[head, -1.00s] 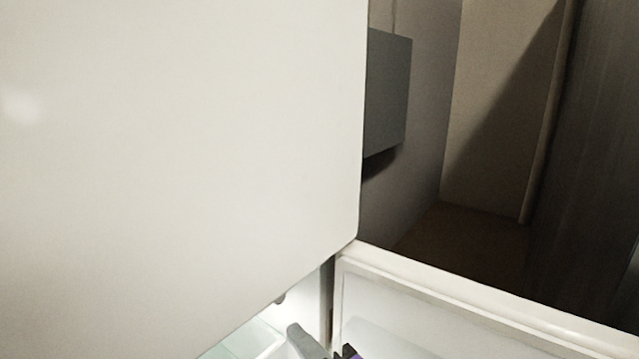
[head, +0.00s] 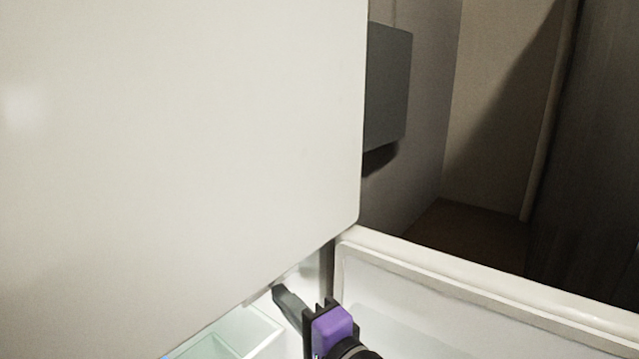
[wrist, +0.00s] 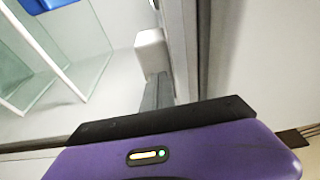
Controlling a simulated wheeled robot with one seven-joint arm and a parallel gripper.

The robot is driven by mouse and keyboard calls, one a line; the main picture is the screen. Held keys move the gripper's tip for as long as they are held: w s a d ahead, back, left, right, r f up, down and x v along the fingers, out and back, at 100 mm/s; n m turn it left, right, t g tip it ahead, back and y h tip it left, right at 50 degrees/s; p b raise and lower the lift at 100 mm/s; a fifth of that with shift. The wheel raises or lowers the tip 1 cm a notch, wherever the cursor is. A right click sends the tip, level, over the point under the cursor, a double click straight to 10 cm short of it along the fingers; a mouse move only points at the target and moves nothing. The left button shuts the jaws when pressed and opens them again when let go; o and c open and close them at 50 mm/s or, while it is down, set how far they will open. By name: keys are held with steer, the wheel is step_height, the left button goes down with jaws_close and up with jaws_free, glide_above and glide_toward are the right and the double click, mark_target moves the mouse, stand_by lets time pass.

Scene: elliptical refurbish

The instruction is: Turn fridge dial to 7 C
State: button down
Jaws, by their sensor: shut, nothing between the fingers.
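The fridge compartment (head: 225,335) stands open below a large white front panel (head: 180,150). My gripper (head: 281,291) is shut and empty, its grey fingers reaching in just below the panel's lower edge, near the hinge side. In the wrist view my gripper (wrist: 156,84) points at a white rounded block (wrist: 150,52) on the inner side wall. The fingertips are at or very close to this block; I cannot tell if they touch. The block may be the dial's housing. No dial markings or temperature numbers can be read, and the dial face is not visible.
The open fridge door (head: 460,280) is at the right, close beside my wrist. Glass shelves (wrist: 70,45) and a blue object (wrist: 45,4) are inside the fridge. A grey box (head: 387,90) is on the wall behind the front panel.

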steer(key=shift+w+a, duration=0.85)
steer(key=shift+a, duration=0.25)
steer(key=shift+d, duration=0.1)
steer(key=shift+f+p, duration=0.3)
steer(key=shift+p, duration=0.3)
steer(key=shift+f+p, duration=0.3)
steer(key=shift+f, duration=0.15)
steer(key=shift+w+f, duration=0.1)
steer(key=shift+f, duration=0.35)
steer(key=shift+p, duration=0.45)
